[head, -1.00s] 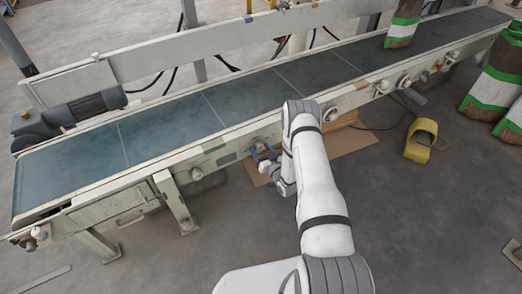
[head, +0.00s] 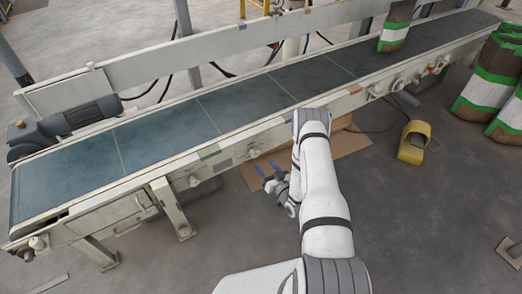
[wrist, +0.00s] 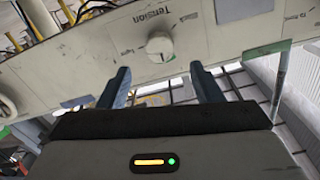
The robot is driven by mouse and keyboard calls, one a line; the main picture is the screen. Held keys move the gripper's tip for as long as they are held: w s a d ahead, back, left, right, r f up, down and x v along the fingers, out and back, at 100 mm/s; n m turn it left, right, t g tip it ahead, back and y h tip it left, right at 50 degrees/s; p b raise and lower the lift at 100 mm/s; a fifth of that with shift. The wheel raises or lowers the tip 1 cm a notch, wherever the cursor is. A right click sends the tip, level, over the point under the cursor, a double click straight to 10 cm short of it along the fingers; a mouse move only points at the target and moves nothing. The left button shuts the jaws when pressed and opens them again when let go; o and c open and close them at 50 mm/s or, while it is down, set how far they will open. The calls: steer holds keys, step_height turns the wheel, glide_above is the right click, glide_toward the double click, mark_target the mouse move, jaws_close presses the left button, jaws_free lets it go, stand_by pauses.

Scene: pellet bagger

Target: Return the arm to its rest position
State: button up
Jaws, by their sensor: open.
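My gripper (head: 268,170) is open and empty in the head view, its two blue fingers pointing at the conveyor's near side rail. My white arm is bent at the elbow, with the gripper hanging to the left of it, below belt height. In the wrist view the gripper (wrist: 161,86) shows its two fingers well apart with nothing between them. The fingers look apart from the knob, though the exact gap is hard to tell.
The conveyor belt (head: 170,138) runs diagonally across the view, with a bag (head: 396,27) standing on its far right part. More bags (head: 489,85) stand at the right. A yellow foot pedal (head: 413,142) and cardboard (head: 345,143) lie on the floor.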

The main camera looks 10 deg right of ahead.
steer(key=w+d+r+n+g+h+p, duration=0.1)
steer(key=w+r+g+p, duration=0.2)
steer(key=r, duration=0.7)
steer(key=w+r+g+h+p, duration=0.15)
steer(key=w+r+p, duration=0.3)
steer(key=r, duration=0.55)
steer(key=s+r+g+h+p, duration=0.1)
steer(key=s+r+p, duration=0.1)
steer(key=r, duration=0.8)
steer(key=s+r+g+h+p, duration=0.2)
steer(key=r, duration=0.7)
steer(key=s+a+r+m+g+h+p, duration=0.1)
steer(key=s+r+g+p, duration=0.35)
steer(key=s+r, duration=1.1)
steer(key=s+a+r+g+p, duration=0.1)
steer(key=s+a+r+p, duration=0.1)
steer(key=s+r, duration=0.3)
steer(key=s+a+r+m+g+p, duration=0.1)
steer(key=s+r+p, duration=0.3)
steer(key=s, duration=0.9)
step_height(320, 180, up, 2)
steer(key=shift+a+g+y, duration=0.3)
steer(key=shift+a+y, duration=0.05)
steer(key=shift+y, duration=0.1)
steer(key=shift+s, duration=0.1)
